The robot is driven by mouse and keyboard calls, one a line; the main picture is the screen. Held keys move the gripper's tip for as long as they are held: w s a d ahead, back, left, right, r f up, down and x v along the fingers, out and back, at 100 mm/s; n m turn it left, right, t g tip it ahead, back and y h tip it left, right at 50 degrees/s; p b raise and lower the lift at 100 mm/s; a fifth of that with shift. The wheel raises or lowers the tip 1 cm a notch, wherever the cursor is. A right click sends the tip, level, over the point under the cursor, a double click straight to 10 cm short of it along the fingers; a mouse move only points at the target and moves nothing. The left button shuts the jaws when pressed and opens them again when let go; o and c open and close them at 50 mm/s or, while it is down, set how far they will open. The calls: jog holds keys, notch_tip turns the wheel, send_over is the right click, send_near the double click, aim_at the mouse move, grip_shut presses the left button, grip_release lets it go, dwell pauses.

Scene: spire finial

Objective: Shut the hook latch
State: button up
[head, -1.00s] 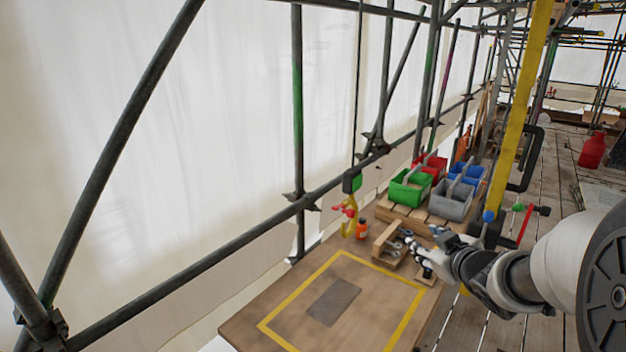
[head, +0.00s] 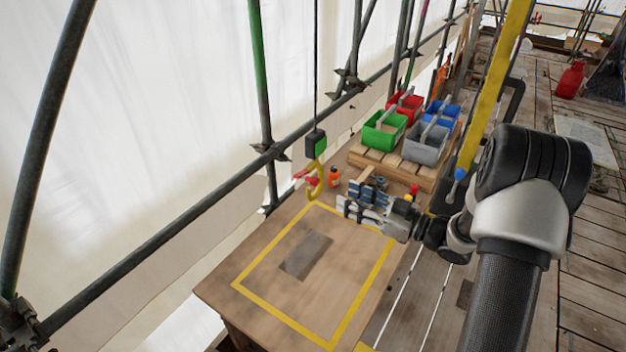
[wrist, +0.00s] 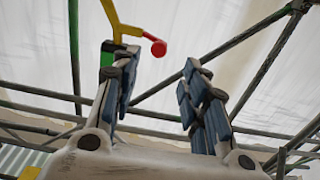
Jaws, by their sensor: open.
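A yellow hook (head: 316,180) hangs from a green and black block (head: 316,145) on a thin line, above the far left corner of the wooden table. Its red latch lever (head: 305,177) sticks out to the left in the head view. In the wrist view the yellow hook (wrist: 122,26) is at the top, with the red ball-ended lever (wrist: 153,45) pointing right. My gripper (head: 345,200) is open and empty, just right of the hook and apart from it. In the wrist view its blue-padded fingers (wrist: 158,92) are spread wide, below the hook. Whether the latch touches the hook tip is too small to tell.
The table (head: 235,262) carries a yellow taped outline and a grey patch (head: 306,255). An orange bottle (head: 334,178) stands behind the gripper. Green (head: 384,131), red, blue and grey bins sit on a pallet at the back. Scaffold poles (head: 262,90) run along the left.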

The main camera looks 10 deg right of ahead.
aim_at(317, 184)
jog(key=x, duration=1.1)
jog(key=shift+w+a+p, duration=0.2)
jog(key=shift+w+p, duration=0.05)
jog(key=shift+p, duration=0.15)
grip_shut()
